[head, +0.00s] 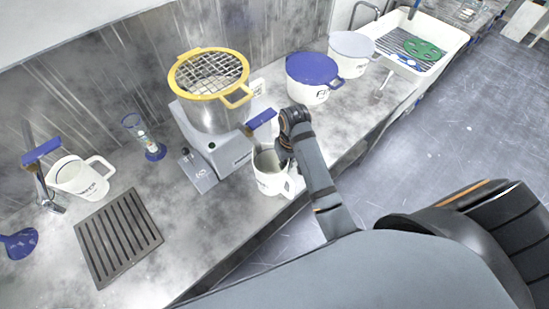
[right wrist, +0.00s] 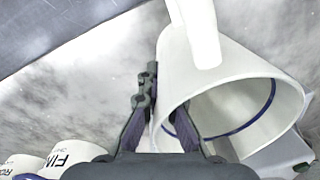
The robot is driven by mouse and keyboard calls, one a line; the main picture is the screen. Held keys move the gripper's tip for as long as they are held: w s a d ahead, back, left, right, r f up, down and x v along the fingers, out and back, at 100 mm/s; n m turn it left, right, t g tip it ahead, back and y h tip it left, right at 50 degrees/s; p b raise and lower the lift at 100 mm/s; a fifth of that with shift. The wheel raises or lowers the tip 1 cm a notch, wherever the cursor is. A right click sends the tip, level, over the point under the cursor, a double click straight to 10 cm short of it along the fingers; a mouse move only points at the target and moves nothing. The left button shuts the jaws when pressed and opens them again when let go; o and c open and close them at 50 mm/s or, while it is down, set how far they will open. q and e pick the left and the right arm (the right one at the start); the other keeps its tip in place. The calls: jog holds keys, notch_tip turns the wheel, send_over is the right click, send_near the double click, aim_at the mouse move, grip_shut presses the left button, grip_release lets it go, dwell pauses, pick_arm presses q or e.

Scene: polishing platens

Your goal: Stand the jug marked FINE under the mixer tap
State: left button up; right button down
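A white jug (head: 268,178) stands near the counter's front edge, in front of the mixer (head: 215,112). Its marking is too small to read. The mixer tap has a blue lever (head: 262,118) behind and above this jug; I cannot tell whether the spout is right over the mouth. My right gripper (head: 284,152) is at the jug's rim. In the right wrist view the fingers (right wrist: 165,98) straddle the wall of the jug (right wrist: 235,85), one inside and one outside, seemingly closed on it. The handle shows at the top there. My left gripper is out of view.
Another white jug (head: 82,180) stands by a blue-levered tap (head: 42,150) at left, near a dark slotted grate (head: 118,238). A blue-lidded FINE bucket (head: 310,92) and a grey-lidded bucket (head: 350,62) stand right of the mixer. A white sink (head: 447,36) lies beyond.

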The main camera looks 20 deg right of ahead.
aim_at(276, 163)
jog(key=w, duration=0.2)
jog(key=w+a, duration=0.1)
jog(key=shift+w+a+p, duration=0.2)
jog(key=shift+w+p, duration=0.15)
jog(key=shift+w+a+r, duration=0.1)
jog(key=shift+w, duration=0.1)
notch_tip(276, 163, down, 3)
jog(key=shift+w+f+p, duration=0.1)
jog(key=shift+w+p, duration=0.05)
jog(key=shift+p, duration=0.8)
jog(key=shift+f, duration=0.2)
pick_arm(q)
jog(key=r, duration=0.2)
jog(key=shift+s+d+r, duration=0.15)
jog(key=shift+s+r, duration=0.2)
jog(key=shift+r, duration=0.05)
pick_arm(e)
jog(key=c, duration=2.1)
grip_release()
jog(key=shift+f, duration=0.1)
jog(key=o, duration=0.6)
